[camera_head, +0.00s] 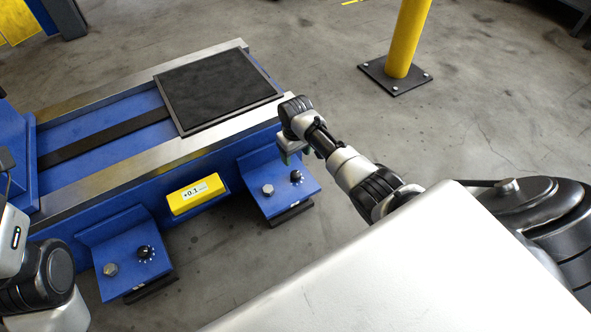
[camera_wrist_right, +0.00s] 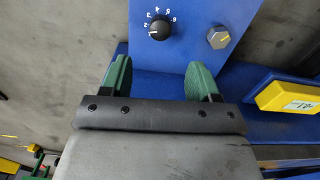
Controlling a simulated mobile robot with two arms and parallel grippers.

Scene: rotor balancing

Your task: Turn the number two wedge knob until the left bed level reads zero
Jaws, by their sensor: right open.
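A black wedge knob (camera_head: 296,176) with white marks sits on the right blue foot of the machine bed. The same knob shows in the right wrist view (camera_wrist_right: 159,28), its white pointer mark facing left and numbers around it. A second black knob (camera_head: 146,252) sits on the left foot. I cannot read which is number two. The yellow level box (camera_head: 195,193) on the bed's side reads about +0.1. My right gripper (camera_wrist_right: 158,77) is open and empty, its green fingertips apart from the knob, above the right foot. My left gripper is not in view.
A black plate (camera_head: 218,90) lies on the bed rails. A yellow post (camera_head: 408,40) stands on the floor at the back. Open concrete floor lies right of the bed.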

